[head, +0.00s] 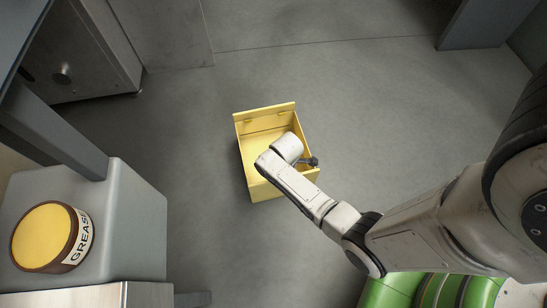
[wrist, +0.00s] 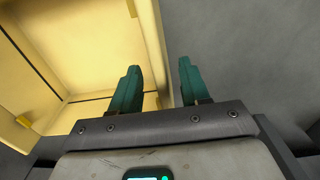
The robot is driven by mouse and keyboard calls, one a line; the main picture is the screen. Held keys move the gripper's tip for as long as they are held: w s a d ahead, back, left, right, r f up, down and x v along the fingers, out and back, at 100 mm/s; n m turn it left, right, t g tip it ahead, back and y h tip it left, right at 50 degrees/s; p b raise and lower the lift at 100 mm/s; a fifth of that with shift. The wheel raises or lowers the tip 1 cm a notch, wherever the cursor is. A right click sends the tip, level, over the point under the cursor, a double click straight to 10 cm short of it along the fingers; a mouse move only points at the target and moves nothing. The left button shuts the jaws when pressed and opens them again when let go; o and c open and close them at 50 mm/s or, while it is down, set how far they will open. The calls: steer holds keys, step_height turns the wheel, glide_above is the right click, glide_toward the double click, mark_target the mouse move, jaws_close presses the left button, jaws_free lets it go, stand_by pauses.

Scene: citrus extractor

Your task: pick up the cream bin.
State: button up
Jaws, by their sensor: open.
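The cream bin (head: 265,188) looks yellow and is an open box standing on the grey floor near the middle of the head view. My arm reaches over it, and my gripper (head: 313,162) is at its right wall, partly hidden by the wrist. In the wrist view the bin (wrist: 95,40) fills the upper left. My gripper (wrist: 159,68) is open and empty there. Its left green finger shows over the bin's inside and its right finger over the floor outside, with the wall's edge between them. I cannot tell how far down the fingers are.
A grease tin (head: 42,237) stands on a grey block (head: 138,215) at the lower left. A metal cabinet (head: 75,55) is at the upper left. A green machine part (head: 388,294) is at the lower right. The floor around the bin is clear.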

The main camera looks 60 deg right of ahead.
steer(key=shift+f, duration=0.35)
steer(key=shift+c, duration=0.4)
jaws_close()
stand_by(0.6)
